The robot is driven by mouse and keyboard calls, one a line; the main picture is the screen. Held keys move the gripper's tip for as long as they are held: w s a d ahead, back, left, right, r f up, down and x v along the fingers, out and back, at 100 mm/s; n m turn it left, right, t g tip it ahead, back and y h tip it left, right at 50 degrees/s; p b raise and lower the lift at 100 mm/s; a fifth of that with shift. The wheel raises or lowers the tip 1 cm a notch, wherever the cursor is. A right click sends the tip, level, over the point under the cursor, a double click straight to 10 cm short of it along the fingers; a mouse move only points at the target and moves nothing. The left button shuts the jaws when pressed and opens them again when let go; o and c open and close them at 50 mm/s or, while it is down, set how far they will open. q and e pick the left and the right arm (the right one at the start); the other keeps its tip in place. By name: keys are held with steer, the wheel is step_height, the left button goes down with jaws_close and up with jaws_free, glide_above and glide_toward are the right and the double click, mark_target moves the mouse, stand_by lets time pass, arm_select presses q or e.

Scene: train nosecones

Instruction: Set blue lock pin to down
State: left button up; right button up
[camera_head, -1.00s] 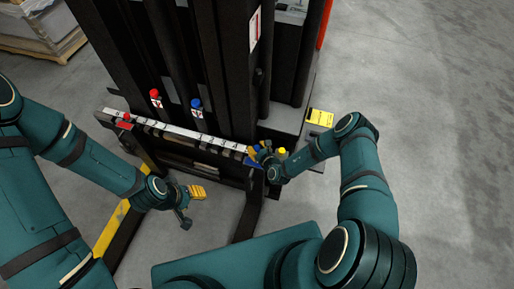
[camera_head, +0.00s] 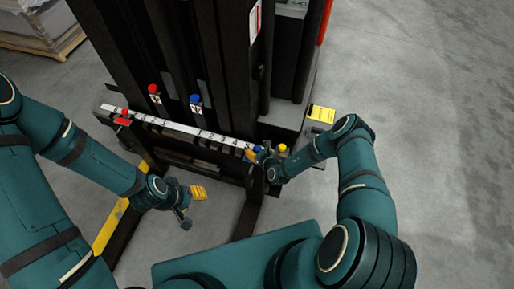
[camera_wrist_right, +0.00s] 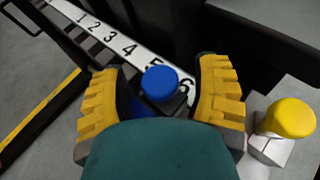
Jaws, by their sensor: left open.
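The blue lock pin has a round blue knob (camera_wrist_right: 159,82) that stands up at the high-number end of the numbered rail in the right wrist view. My right gripper (camera_head: 258,153) is at the right end of that rail. In the right wrist view its yellow-padded fingers are open, one on each side of the blue knob, with gaps between. The base of the pin is partly hidden by my gripper. My left gripper (camera_head: 187,205) is open and empty, low in front of the rail at the left.
A yellow knob (camera_wrist_right: 290,117) stands close to the right finger. The white numbered rail (camera_head: 190,131) runs along the dark mast. A red knob (camera_head: 153,88) and another blue knob (camera_head: 195,99) sit higher on the mast. The floor to the right is clear.

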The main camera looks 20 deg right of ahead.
steer(key=v, duration=1.2)
steer(key=shift+a, duration=0.1)
stand_by(0.4)
